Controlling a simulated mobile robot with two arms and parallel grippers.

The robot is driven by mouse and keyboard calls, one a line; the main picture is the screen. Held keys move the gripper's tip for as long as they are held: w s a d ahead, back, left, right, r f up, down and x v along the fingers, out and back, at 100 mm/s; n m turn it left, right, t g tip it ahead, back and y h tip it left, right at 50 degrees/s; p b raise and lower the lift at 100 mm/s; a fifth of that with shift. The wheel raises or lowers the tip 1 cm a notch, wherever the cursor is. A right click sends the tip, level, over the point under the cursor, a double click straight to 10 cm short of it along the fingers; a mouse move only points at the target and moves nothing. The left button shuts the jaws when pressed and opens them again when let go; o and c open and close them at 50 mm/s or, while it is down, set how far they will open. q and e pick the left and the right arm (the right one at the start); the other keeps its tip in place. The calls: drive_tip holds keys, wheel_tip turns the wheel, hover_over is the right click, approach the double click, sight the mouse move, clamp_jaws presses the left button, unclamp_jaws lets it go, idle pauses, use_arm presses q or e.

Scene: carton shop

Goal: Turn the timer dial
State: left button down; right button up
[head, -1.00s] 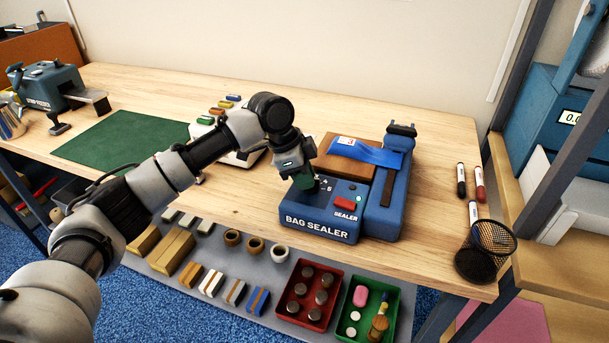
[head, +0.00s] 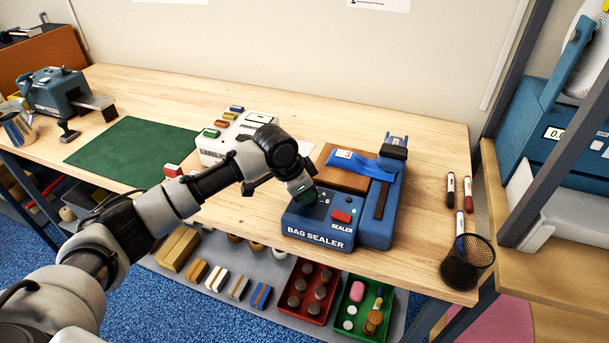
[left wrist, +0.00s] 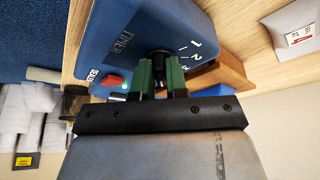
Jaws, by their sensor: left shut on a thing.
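The blue bag sealer (head: 318,234) stands on the wooden table, with a red button (head: 342,216) on its top. Its black timer dial (left wrist: 158,56) shows in the left wrist view, beside the word TIMER and printed numbers. My left gripper (left wrist: 160,75) has its green fingers shut on the dial, one on each side. In the head view my left gripper (head: 304,196) comes down on the sealer's top left and hides the dial. My right gripper is not in view.
A blue bag (head: 362,164) lies on a brown block on the sealer. A white device (head: 212,146) is behind my arm. A green mat (head: 130,150) lies at the left.

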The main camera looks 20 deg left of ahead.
use_arm(q)
drive_tip(key=n+p, duration=0.2)
drive_tip(key=p, duration=0.1)
drive_tip(key=n+y+p, duration=0.1)
drive_tip(key=n+p, duration=0.1)
drive_tip(key=p, duration=0.1)
drive_tip(key=n+t+p, duration=0.1)
drive_tip(key=n+p, duration=0.1)
drive_tip(key=shift+s+d+r+y+p, duration=0.2)
drive_tip(key=shift+d+r+y+p, duration=0.1)
drive_tip(key=shift+y+p, duration=0.1)
drive_tip(key=shift+d+f+n+t+y+p, duration=0.15)
drive_tip(key=shift+n+y+p, duration=0.15)
drive_tip(key=shift+n+p, duration=0.5)
drive_tip(key=shift+a+f+n+t+y+p, duration=0.15)
drive_tip(key=shift+n+y+p, duration=0.15)
drive_tip(key=shift+n+p, duration=0.45)
drive_tip(key=shift+d, duration=0.1)
drive_tip(key=c, duration=1.1)
unclamp_jaws()
drive_tip(key=shift+c, duration=0.2)
drive_tip(key=b+v, duration=0.1)
drive_tip(key=v, duration=0.9)
drive_tip(key=shift+r+b, duration=0.35)
drive_tip(key=shift+r, duration=0.05)
drive_tip(key=shift+s, duration=0.1)
